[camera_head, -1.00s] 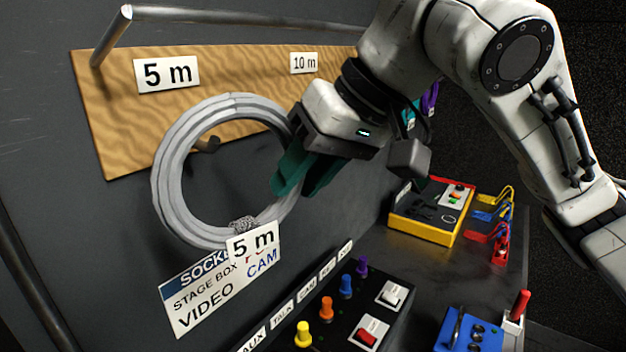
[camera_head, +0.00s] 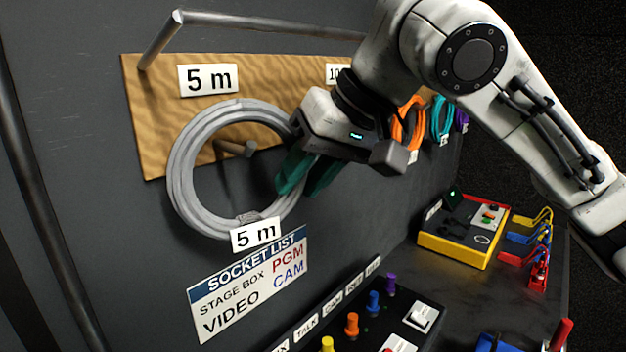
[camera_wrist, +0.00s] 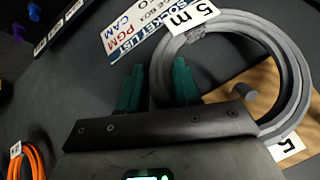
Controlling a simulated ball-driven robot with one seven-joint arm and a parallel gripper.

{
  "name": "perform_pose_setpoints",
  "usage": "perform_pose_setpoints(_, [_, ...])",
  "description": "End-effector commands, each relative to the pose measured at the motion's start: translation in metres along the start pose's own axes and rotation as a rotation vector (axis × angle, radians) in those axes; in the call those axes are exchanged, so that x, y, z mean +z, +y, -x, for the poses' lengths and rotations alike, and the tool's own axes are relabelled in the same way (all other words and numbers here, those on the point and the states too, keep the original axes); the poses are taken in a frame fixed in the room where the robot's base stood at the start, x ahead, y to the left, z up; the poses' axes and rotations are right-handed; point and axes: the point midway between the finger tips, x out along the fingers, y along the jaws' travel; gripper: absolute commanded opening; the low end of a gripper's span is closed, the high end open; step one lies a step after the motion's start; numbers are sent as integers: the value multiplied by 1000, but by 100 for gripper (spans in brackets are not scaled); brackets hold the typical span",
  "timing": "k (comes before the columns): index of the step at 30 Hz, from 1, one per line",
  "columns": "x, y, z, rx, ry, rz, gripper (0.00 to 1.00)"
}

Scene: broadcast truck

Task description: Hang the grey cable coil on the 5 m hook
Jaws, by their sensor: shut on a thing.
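The grey cable coil (camera_head: 183,185) hangs upright as a ring before the wall, with a white "5 m" tag (camera_head: 256,235) at its bottom. My gripper (camera_head: 298,188) is shut on the coil's right side with its teal fingers. The 5 m hook (camera_head: 238,148), a short grey peg under the "5 m" sign (camera_head: 208,80), shows through the ring's opening. In the wrist view, the hook's round end (camera_wrist: 245,90) also shows inside the coil (camera_wrist: 293,60). I cannot tell how far the peg reaches through the ring, and no cable visibly rests on it.
The wooden board (camera_head: 150,115) carries a metal rail (camera_head: 260,24) above. Orange (camera_head: 400,135) and teal (camera_head: 441,118) coils hang further right. A socket list (camera_head: 250,285) is below the coil. A yellow-edged box (camera_head: 455,245) and a switch panel (camera_head: 375,325) occupy the desk.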

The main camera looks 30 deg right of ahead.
Motion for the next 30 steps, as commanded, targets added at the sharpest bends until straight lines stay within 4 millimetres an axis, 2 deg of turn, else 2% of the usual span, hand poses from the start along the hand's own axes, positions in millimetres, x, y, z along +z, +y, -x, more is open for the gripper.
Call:
perform_pose_setpoints(5, [-7, -3, -6, -1, 2, 0, 0])
perform_pose_setpoints(18, [-8, 0, -27, -3, 1, 0, 0])
perform_pose_setpoints(30, [-6, 2, -32, -1, 3, 0, 0])
